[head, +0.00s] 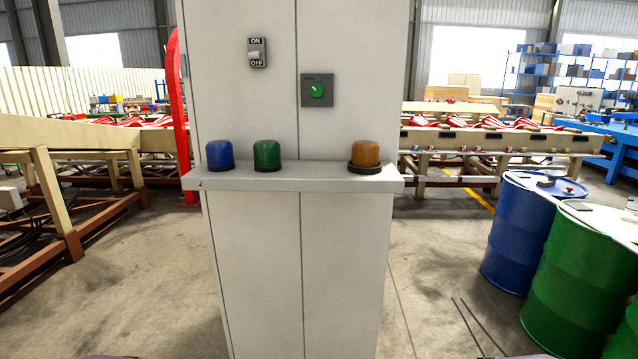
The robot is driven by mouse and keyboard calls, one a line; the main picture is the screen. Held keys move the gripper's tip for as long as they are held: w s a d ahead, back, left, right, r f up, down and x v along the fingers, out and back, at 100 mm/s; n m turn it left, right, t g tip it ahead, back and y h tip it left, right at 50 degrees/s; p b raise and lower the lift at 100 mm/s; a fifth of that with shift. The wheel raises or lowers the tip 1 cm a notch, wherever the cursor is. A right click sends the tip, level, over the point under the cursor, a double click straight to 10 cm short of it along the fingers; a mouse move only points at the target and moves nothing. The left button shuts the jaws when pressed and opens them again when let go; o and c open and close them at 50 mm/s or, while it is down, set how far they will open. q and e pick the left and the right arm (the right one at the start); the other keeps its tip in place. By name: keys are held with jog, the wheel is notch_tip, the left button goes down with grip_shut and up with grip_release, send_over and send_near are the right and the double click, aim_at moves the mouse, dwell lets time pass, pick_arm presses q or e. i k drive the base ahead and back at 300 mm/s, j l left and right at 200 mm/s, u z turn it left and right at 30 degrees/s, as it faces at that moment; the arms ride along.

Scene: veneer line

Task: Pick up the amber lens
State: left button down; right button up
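The amber lens (366,153) is an orange dome at the right end of a grey shelf (320,184) on the front of a tall cabinet. It stands upright on a dark round base (364,169) that is wider than those under the other lenses. A green lens (267,154) and a blue lens (220,154) stand upright on the left half of the shelf. Neither of my grippers can be made out in the head view. Only small dark shapes show at the bottom edge.
The cabinet (340,270) carries an ON/OFF switch (257,53) and a green knob (317,90) above the shelf. A blue drum (505,240) and a green drum (570,290) stand at the right. The shelf is bare between the green and amber lenses.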

aim_at(366, 154)
jog(key=i+l+u, duration=0.3)
jog(key=l+u, duration=0.35)
jog(key=i+l+u, duration=0.15)
jog(key=l+u, duration=0.15)
jog(key=l, duration=0.1)
